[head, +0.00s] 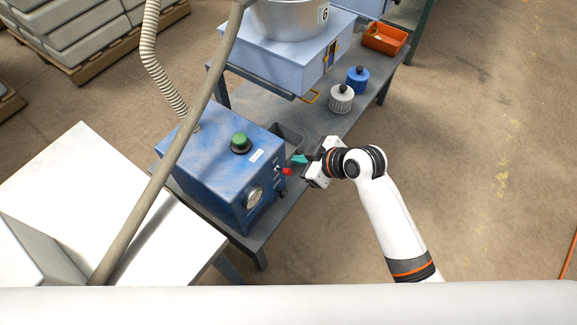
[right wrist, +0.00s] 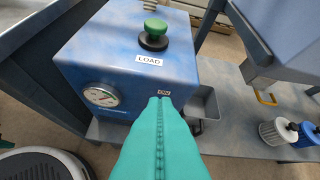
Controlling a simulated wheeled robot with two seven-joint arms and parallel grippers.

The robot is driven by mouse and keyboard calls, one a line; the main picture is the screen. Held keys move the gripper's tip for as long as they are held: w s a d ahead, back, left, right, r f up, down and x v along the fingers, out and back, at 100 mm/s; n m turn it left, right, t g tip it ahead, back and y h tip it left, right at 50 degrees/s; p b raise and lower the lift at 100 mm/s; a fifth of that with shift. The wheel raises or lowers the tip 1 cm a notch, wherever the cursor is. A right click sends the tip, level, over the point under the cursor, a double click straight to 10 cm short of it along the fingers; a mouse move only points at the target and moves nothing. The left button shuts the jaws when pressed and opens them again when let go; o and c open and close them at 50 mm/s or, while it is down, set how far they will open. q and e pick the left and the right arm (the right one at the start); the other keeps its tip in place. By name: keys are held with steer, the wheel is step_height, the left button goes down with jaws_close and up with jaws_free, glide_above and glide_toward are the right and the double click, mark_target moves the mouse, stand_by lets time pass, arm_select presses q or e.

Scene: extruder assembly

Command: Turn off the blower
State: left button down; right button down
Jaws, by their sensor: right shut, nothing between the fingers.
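The blower appears to be the blue box (head: 205,165), standing on a dark bench, with a green knob (head: 240,143) on top and a round gauge (head: 253,197) on its front. A small red part (head: 287,171) sticks out of the front face. In the right wrist view the box (right wrist: 115,50) carries a "LOAD" label (right wrist: 149,60) and a small "ON" label (right wrist: 164,93). My right gripper (head: 299,159) is shut and empty, its teal fingers close to the front face near the red part. In the wrist view the fingers (right wrist: 160,105) hide the switch area; contact cannot be told.
A ribbed hose (head: 163,70) rises from the box. A grey tray (head: 288,137) sits beside it. White and blue jars (head: 341,99) and a blue-grey machine (head: 280,55) stand farther along the bench (head: 310,118). A white table (head: 95,195) is at the left.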

glide_above(289, 171)
steer(key=a, duration=0.2)
step_height(289, 171, down, 6)
steer(key=shift+w+a+r+b, duration=0.1)
steer(key=shift+r+b, duration=0.05)
steer(key=shift+b, duration=0.15)
steer(key=shift+d+f, duration=0.3)
steer(key=shift+f, duration=0.3)
steer(key=shift+d+f, duration=0.3)
steer(key=shift+f, duration=0.25)
steer(key=shift+s+d+f, duration=0.2)
steer(key=shift+d+f, duration=0.25)
steer(key=shift+f, duration=0.2)
